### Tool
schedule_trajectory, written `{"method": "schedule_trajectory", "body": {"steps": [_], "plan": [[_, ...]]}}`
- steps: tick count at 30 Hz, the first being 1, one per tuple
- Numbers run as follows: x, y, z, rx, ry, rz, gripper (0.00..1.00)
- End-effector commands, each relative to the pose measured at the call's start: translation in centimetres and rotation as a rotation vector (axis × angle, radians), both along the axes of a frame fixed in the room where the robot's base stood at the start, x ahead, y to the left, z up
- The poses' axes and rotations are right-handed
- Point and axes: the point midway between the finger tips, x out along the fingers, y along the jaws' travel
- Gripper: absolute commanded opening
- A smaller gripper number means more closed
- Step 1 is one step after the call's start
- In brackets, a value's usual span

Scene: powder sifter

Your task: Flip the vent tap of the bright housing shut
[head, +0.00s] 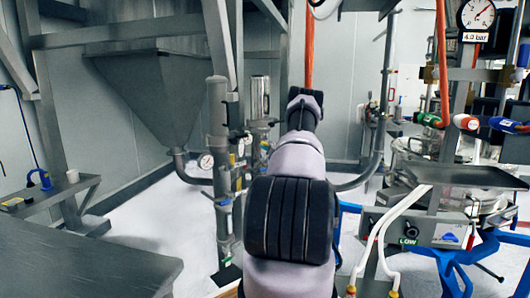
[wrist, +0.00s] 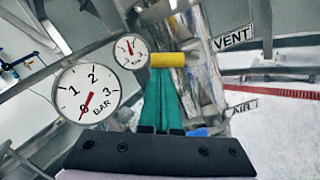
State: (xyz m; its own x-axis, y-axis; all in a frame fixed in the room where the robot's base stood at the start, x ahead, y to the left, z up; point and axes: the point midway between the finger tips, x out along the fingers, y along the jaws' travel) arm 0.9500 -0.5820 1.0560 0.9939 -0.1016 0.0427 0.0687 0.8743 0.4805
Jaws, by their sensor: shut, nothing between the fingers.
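My gripper (wrist: 167,78) shows in the wrist view with its green fingers together and nothing between them. A yellow tap handle (wrist: 168,60) lies crosswise right at the fingertips; I cannot tell whether they touch. It sits beside the VENT label (wrist: 232,38), in front of a shiny metal housing (wrist: 192,32). A blue handle (wrist: 197,132) is lower, near the AIR label (wrist: 242,107). In the head view a bright steel housing (head: 260,97) stands behind a duller grey one (head: 217,95). My arm hides the fingers there.
Two dial gauges, a large one (wrist: 87,92) and a small one (wrist: 130,50), are close left of the fingers. In the head view a hopper (head: 155,85) hangs left, a bench (head: 85,265) stands front left, and a hose-fed machine (head: 410,240) stands right.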

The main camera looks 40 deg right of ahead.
Motion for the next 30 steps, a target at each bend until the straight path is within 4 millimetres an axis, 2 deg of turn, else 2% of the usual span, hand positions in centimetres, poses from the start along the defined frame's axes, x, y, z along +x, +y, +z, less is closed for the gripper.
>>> {"method": "schedule_trajectory", "body": {"steps": [24, 27, 30], "plan": [[-0.2, -1.7, 3.7, 0.764, -0.061, -0.001, 0.00], [-0.2, -2.0, 4.0, 0.846, -0.069, -0.001, 0.00], [-0.2, -2.3, 4.2, 0.849, -0.068, -0.001, 0.00]]}}
